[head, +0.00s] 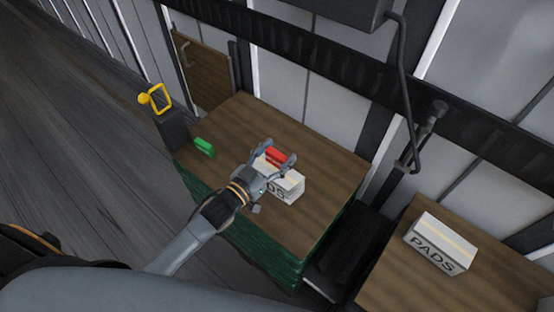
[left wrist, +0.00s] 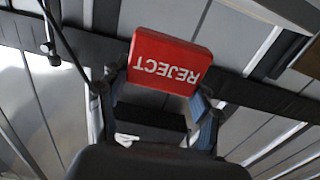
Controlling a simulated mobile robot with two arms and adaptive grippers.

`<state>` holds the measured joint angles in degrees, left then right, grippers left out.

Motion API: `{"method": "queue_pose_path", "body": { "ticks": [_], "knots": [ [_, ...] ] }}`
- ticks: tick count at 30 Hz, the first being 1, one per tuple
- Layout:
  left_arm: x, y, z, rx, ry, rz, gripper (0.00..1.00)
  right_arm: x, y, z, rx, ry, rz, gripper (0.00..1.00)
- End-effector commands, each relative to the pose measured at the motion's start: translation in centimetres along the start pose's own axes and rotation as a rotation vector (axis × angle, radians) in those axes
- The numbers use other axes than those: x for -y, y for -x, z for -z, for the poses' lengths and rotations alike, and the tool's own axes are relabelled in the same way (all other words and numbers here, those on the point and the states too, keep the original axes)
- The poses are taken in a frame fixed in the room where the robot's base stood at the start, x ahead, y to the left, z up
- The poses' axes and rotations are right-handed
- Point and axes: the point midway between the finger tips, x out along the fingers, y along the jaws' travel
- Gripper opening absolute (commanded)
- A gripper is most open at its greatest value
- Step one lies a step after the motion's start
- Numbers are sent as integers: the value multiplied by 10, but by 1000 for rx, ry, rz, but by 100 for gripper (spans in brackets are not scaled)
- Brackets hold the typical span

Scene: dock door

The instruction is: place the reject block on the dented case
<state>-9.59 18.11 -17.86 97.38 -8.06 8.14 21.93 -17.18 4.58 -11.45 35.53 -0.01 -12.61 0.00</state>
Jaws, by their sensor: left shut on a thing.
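The red reject block (head: 275,155) is between the fingers of my left gripper (head: 279,152), which is shut on it. In the left wrist view the block (left wrist: 170,60) shows its white REJECT lettering upside down. A white case (head: 287,188) with a pale tape stripe and partly hidden lettering lies under the gripper on the near wooden top. I cannot tell whether the block touches this case. A second white case (head: 436,250) marked PADS sits on the right-hand wooden top. No dent is clear on either case. My right gripper is not in view.
A green block (head: 204,147) lies near the left edge of the green-sided wooden stack (head: 320,171). A dark post with a yellow frame (head: 158,98) stands beyond it. A dark cable (head: 408,80) hangs at the wall. A dark gap separates the two wooden tops.

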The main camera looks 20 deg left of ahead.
Motion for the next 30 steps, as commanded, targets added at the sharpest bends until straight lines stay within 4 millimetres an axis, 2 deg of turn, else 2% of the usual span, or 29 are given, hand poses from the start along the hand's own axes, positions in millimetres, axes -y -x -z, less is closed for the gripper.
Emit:
{"method": "queue_pose_path", "body": {
  "ticks": [8,20,21,24,30],
  "knots": [
    [3,-4,-34,1,0,0,38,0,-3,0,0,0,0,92],
    [3,-4,-40,1,0,0,38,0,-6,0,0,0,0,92],
    [3,-4,-40,1,-1,0,68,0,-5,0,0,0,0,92],
    [3,-4,-39,1,-1,0,87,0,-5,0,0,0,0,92],
    [3,-4,-39,1,0,0,87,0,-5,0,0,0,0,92]
  ]
}}
